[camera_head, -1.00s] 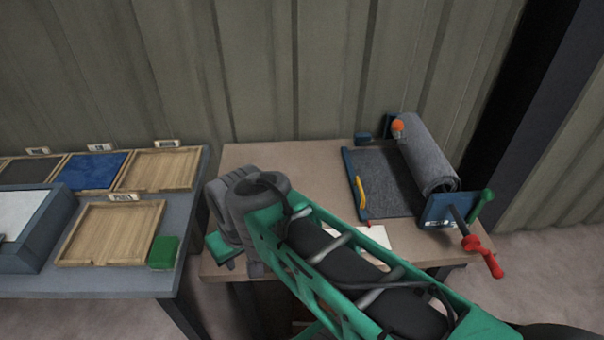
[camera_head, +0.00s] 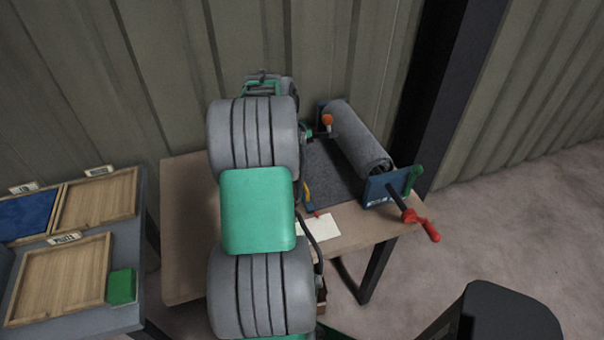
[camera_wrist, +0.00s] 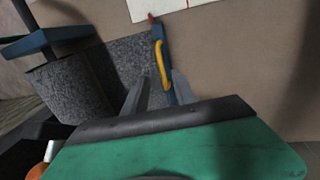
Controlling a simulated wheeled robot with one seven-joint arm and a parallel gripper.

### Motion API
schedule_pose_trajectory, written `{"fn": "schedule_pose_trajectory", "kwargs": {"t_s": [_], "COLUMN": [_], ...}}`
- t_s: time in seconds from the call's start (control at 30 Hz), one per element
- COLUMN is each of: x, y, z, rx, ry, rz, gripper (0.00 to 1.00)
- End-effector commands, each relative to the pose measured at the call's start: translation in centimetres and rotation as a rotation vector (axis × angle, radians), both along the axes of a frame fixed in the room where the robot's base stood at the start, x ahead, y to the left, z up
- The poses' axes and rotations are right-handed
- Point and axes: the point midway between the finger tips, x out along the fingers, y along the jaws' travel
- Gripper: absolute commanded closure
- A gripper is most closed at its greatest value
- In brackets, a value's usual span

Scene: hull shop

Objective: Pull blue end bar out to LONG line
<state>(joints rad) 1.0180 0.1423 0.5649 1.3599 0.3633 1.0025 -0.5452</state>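The blue end bar (camera_wrist: 167,68) lies along the edge of the grey felt sheet (camera_wrist: 133,60), with a yellow handle (camera_wrist: 160,65) on it and a red tip (camera_wrist: 151,17) at its near end. In the head view my arm hides most of the bar; part of the yellow handle (camera_head: 306,192) and the red tip (camera_head: 317,213) show. In the wrist view my gripper (camera_wrist: 158,82) is open, with its two grey fingers apart on either side of the bar near the handle. I cannot tell whether they touch it. No LONG line can be made out.
The felt roll (camera_head: 355,140) sits at the bench's right, with a blue end plate (camera_head: 384,186), a red crank (camera_head: 420,224) and a green lever (camera_head: 413,180). A white card (camera_head: 319,227) lies near the bar. Wooden trays (camera_head: 60,278) and a green block (camera_head: 122,287) are on the left table.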

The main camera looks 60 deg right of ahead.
Motion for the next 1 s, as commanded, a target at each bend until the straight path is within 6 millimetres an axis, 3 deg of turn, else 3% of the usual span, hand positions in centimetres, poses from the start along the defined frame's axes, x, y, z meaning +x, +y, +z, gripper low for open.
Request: {"fn": "schedule_pose_trajectory", "kwargs": {"t_s": [0.4,0.7,1.0], "x": [-1.0,-1.0,-1.0], "y": [-0.9,-1.0,-1.0], "z": [-6.6,-7.2,-7.1], "rx": [0.0,-0.002,-0.002], "ry": [-0.001,-0.004,-0.004], "rz": [-0.002,-0.001,-0.001], "gripper": [0.67,0.67,0.92]}}
